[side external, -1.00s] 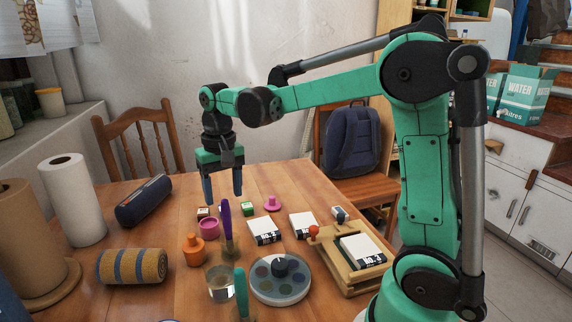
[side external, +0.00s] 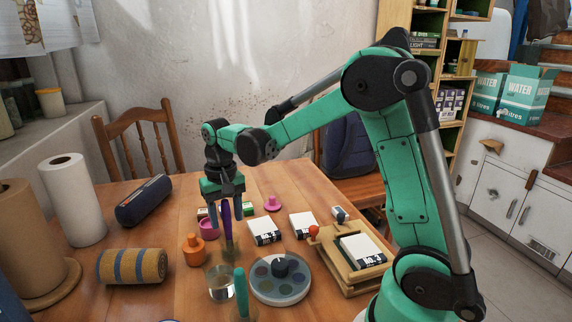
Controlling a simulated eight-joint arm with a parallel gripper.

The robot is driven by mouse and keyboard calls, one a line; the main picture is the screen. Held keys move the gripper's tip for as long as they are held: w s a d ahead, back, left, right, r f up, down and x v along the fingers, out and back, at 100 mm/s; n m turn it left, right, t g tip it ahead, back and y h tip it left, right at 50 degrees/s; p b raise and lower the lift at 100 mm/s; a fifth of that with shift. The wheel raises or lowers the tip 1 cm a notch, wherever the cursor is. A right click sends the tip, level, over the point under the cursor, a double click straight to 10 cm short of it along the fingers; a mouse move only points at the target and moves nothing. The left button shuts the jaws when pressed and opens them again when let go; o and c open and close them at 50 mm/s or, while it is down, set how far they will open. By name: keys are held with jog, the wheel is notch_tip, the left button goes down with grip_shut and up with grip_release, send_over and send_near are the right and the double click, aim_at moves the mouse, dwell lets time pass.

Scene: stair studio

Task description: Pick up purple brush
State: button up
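The purple brush (side external: 227,222) stands upright on the table, handle up, with its lower end near the palette and the glass. My gripper (side external: 225,213) points down at the brush, its two fingers apart. In this view the brush's handle shows between the fingers and in front of the gripper's lower part. I cannot tell from this one view whether the handle is truly between the fingers or nearer the camera. No contact is visible.
Close by are a pink pot (side external: 209,229), an orange bottle (side external: 194,250), a glass (side external: 221,283), a teal brush (side external: 241,293) and a round palette (side external: 280,289). White boxes (side external: 264,231) lie to the right, beside a wooden press (side external: 345,262). A rolled mat (side external: 132,266) lies left.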

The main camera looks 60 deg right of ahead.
grip_shut()
jog(key=shift+r, duration=0.1)
notch_tip(320, 180, up, 20)
dwell(0.6)
